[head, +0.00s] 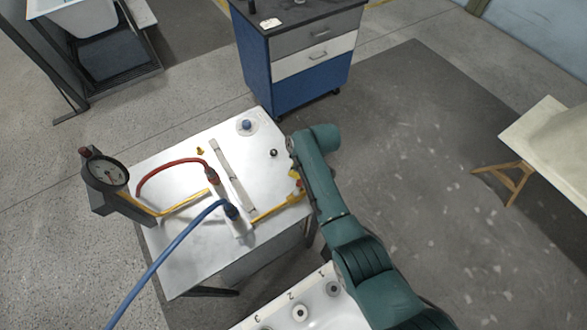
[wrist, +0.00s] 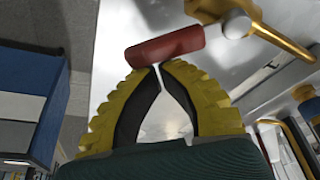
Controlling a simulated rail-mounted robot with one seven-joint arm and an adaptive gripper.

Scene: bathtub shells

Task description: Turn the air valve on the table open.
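The air valve shows in the wrist view as a red lever handle (wrist: 165,46) beside a brass pipe (wrist: 285,45) with a pale round knob. In the head view the brass pipe (head: 272,209) lies along the table's right edge, and my arm partly hides the valve there. My gripper (wrist: 159,67) has yellow fingers with black inner pads. Its tips meet just at the near edge of the red handle, with nothing held between them. I cannot tell whether they touch the handle. In the head view my gripper (head: 297,182) is small, at the table's right edge.
The white table (head: 185,255) carries a gauge (head: 105,172), a red hose (head: 170,164), a blue hose (head: 165,250) and a flat metal bar (head: 232,172). A blue drawer cabinet (head: 305,65) stands behind it. Open floor lies to the right.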

